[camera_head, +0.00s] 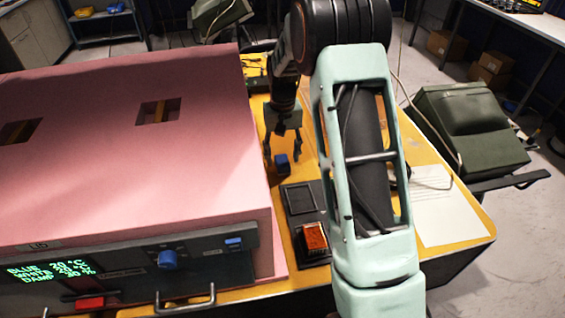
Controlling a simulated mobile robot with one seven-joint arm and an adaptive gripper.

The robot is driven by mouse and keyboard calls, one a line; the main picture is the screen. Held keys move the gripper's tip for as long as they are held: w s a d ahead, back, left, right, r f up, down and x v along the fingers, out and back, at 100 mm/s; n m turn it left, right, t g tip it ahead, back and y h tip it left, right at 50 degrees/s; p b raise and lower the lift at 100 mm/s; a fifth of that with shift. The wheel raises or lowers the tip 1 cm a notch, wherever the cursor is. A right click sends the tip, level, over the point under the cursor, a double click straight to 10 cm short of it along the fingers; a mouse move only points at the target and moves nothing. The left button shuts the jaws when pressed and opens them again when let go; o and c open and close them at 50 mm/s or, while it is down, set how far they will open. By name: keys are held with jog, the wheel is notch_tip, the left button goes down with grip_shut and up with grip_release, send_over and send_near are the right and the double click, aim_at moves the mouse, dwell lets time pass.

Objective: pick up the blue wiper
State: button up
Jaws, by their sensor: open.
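The block shows between and slightly below the fingertips. I cannot tell whether the fingers touch it or how far above the table they are.
The pink enclosure (90,120) fills the left, with a control panel (130,268) in front. A black tray (300,198) and an orange item (315,237) lie nearer than the block. White paper (445,215) lies right of my arm.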

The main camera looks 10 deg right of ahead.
jog(key=shift+w+f, duration=0.1)
jog(key=shift+f, duration=1.2)
jog(key=c, duration=1.1)
jog(key=shift+c, duration=0.2)
jog(key=shift+r, duration=0.5)
notch_tip(320, 180, up, 2)
jog(key=shift+r, duration=0.2)
jog(key=s+d+r+b, duration=0.3)
jog(key=s+d+r, duration=0.5)
jog(key=d, duration=0.3)
jog(key=shift+s+d+r, duration=0.15)
jog(key=shift+s+r, duration=0.05)
jog(key=shift+r, duration=0.6)
